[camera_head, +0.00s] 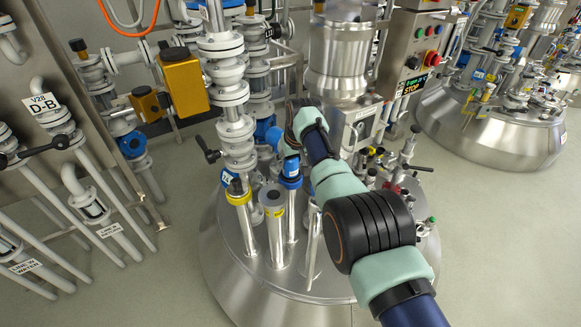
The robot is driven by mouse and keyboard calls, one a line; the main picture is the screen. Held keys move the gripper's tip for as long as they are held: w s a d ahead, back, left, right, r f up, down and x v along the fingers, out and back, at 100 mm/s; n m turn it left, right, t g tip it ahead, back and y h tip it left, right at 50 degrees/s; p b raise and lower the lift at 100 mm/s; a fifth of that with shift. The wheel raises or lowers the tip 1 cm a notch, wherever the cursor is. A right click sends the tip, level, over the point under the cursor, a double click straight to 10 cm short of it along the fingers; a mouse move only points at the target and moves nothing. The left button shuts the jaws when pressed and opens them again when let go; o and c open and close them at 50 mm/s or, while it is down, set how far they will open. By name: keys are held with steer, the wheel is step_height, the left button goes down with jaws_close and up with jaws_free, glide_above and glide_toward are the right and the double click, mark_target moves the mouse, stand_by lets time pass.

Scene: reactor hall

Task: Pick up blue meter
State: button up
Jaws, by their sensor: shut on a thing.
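My arm reaches from the lower right to the piping above the steel reactor lid. My gripper (294,128) is at its far end, beside the vertical valve column, and is mostly hidden by my wrist. A blue part (276,140), which looks like the blue meter, shows right beside the gripper on its left. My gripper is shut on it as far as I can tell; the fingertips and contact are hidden. Another round blue part (133,145) sits on the pipework at the left.
The steel reactor lid (250,270) carries upright pipe stubs, one with a yellow collar (238,194). Yellow boxes (184,84) are on the pipes at left. A control panel (414,50) stands at upper right. A second reactor (490,135) is at far right. Floor between is clear.

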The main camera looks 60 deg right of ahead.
steer(key=shift+c, duration=1.3)
steer(key=shift+r, duration=0.1)
step_height(320, 180, up, 20)
steer(key=p, duration=1.3)
steer(key=shift+p, duration=0.35)
